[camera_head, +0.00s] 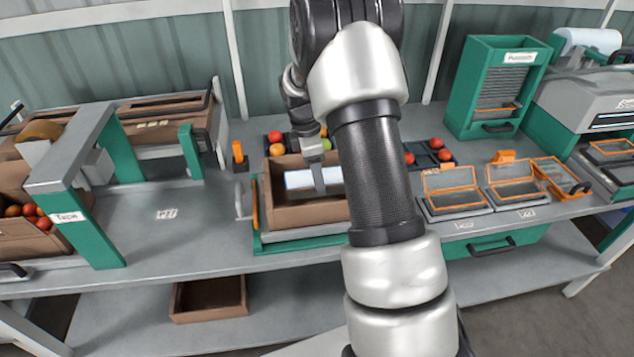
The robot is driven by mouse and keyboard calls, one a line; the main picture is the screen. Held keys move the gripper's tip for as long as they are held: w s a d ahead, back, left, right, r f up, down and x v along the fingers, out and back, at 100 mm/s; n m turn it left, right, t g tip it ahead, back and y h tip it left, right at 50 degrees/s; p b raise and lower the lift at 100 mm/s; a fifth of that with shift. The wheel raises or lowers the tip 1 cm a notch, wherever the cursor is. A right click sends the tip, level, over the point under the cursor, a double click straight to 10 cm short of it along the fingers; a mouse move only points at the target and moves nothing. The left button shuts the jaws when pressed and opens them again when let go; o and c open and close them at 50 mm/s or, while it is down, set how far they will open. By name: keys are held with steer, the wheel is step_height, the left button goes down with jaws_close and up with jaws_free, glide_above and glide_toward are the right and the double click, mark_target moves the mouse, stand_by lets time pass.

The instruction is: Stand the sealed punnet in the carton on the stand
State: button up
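An open brown carton (290,215) sits on a green-framed stand (300,240) in the middle of the bench. A pale, whitish-blue flat-topped thing, which looks like the sealed punnet (298,180), shows inside the carton toward its back. Its lower part is hidden by the carton wall. My gripper (319,188) points down into the carton, with a finger in front of or against the pale thing. My arm covers the carton's right side. I cannot tell whether the fingers are closed on the punnet.
Dark trays with tomatoes (276,137) lie behind the carton. A green tape frame (110,185) stands left, near a tomato box (30,240). Orange-lidded trays (452,200), a green punnet dispenser (490,125) and a sealing machine (580,95) stand right. An empty box (209,312) lies below.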

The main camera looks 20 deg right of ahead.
steer(key=shift+f, duration=1.15)
steer(key=shift+f, duration=0.25)
steer(key=o, duration=1)
steer(key=shift+r, duration=0.1)
